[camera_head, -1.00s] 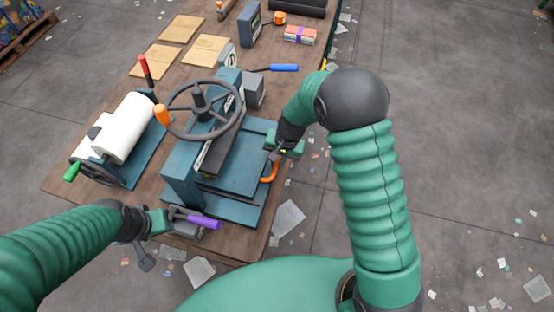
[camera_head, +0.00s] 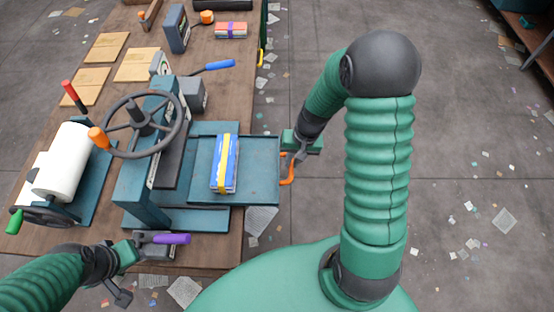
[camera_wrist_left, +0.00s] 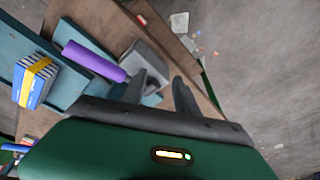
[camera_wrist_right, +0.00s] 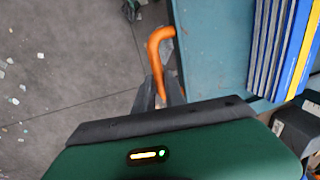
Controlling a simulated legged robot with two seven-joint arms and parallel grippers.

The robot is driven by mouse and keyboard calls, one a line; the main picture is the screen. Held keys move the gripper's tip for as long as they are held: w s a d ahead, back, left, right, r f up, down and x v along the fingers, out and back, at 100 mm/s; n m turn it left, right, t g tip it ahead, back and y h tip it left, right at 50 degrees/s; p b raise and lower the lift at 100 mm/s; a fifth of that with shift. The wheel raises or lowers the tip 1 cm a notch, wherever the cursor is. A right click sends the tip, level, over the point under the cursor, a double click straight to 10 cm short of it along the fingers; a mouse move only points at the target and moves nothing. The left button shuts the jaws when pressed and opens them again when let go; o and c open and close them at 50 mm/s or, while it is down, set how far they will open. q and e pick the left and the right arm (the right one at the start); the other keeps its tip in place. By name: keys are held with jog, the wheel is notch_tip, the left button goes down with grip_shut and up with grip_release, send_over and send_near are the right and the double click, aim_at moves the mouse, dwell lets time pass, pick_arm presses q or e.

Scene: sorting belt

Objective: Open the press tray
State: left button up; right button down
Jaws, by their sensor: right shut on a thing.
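The press tray (camera_head: 262,172) is a flat teal slab standing out to the right of the press (camera_head: 145,185), past the table edge. A blue stack with a yellow band (camera_head: 225,163) lies on the tray. My right gripper (camera_head: 299,158) is shut on the orange tray handle (camera_head: 289,173) at the tray's outer side; the handle also shows between the fingers in the right wrist view (camera_wrist_right: 158,48). My left gripper (camera_head: 146,239) is at the purple handle (camera_head: 174,239) by the table's near edge. In the left wrist view its fingers (camera_wrist_left: 160,92) are apart, beside the purple handle.
The press wheel (camera_head: 140,125) with an orange knob stands above the frame. A white roll machine (camera_head: 62,160) is on the left. A blue-handled tool (camera_head: 219,65), boards and boxes lie farther back. The floor right of the table is open, with scattered scraps.

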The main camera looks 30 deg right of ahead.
jog(key=shift+s+d+r, duration=0.15)
jog(key=shift+d+r, duration=0.05)
jog(key=shift+d, duration=0.5)
jog(key=c, duration=1.6)
grip_release()
jog(key=shift+o, duration=1)
jog(key=shift+s+a+f, duration=0.1)
notch_tip(320, 180, up, 16)
jog(key=s+d+p, duration=0.1)
jog(key=d, duration=0.1)
jog(key=shift+s+d+r, duration=0.25)
jog(key=shift+s+d, duration=0.05)
jog(key=shift+s, duration=0.05)
